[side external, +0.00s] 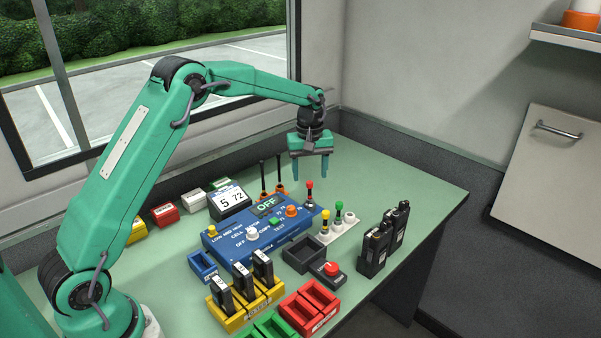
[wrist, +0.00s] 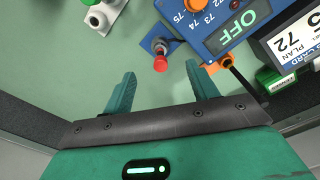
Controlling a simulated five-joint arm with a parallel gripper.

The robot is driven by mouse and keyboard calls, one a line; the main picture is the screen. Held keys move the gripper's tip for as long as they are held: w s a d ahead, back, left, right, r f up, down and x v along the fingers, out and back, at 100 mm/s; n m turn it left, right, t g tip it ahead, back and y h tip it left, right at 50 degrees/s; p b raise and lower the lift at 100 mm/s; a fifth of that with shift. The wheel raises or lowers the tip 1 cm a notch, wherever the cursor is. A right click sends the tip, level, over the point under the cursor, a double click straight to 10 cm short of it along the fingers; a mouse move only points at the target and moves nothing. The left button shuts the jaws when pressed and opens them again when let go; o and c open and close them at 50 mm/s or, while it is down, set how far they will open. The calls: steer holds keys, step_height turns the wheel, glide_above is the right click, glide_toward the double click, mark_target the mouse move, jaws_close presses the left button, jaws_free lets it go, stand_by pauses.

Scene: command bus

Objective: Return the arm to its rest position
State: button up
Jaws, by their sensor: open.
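My gripper (side external: 309,168) hangs at the end of my green arm, over the back right part of the table. Its two fingers point down, apart and empty. In the wrist view the open fingers of my gripper (wrist: 163,88) have bare green table between and below them. A red-knobbed lever (wrist: 160,63) stands just beyond the fingertips in that view. The same lever (side external: 309,187) rises at the right end of the blue control panel (side external: 221,243), a little below the fingers in the side view.
The panel's display (side external: 267,207) reads OFF. A yellow rack (side external: 229,319) with black radios, red trays (side external: 318,300) and a dark tray (side external: 303,254) stand in front. Several black radios (side external: 375,250) stand at right. A window (side external: 150,60) is behind. The table's right back corner is clear.

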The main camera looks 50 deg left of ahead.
steer(key=s+d+r+m+t, duration=0.35)
steer(key=s+r+m, duration=0.25)
steer(key=s+r, duration=0.95)
steer(key=s+d+m+t, duration=0.1)
steer(key=s+m, duration=0.1)
steer(key=s, duration=0.7)
steer(key=s+d+f+m+t, duration=0.1)
steer(key=s+d+m, duration=0.1)
steer(key=s, duration=0.8)
steer(key=shift+f+m, duration=0.2)
steer(key=shift+m, duration=0.5)
